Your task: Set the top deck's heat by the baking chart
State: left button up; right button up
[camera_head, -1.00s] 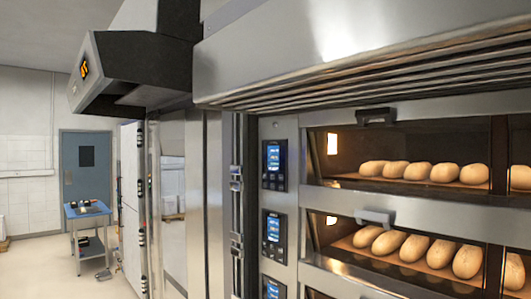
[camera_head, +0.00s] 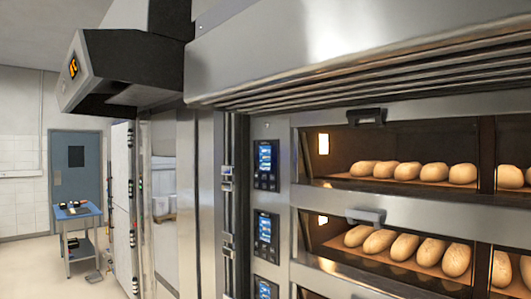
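The top deck (camera_head: 400,165) of the oven holds a row of pale loaves (camera_head: 411,171) behind glass, with a dark handle (camera_head: 366,117) above. Its control panel (camera_head: 266,165), left of the window, has a lit blue screen over small dark buttons; the text is too small to read. A second panel (camera_head: 265,237) sits below it beside the deck underneath, and a third panel (camera_head: 265,288) is cut off by the bottom edge. I see no baking chart that I can identify. Neither of my grippers is in view.
A steel hood (camera_head: 350,50) overhangs the decks. A dark unit with an orange display (camera_head: 73,66) juts out at upper left. A blue cart (camera_head: 78,212) with small items stands by a blue-grey door (camera_head: 75,172). Open floor lies at lower left.

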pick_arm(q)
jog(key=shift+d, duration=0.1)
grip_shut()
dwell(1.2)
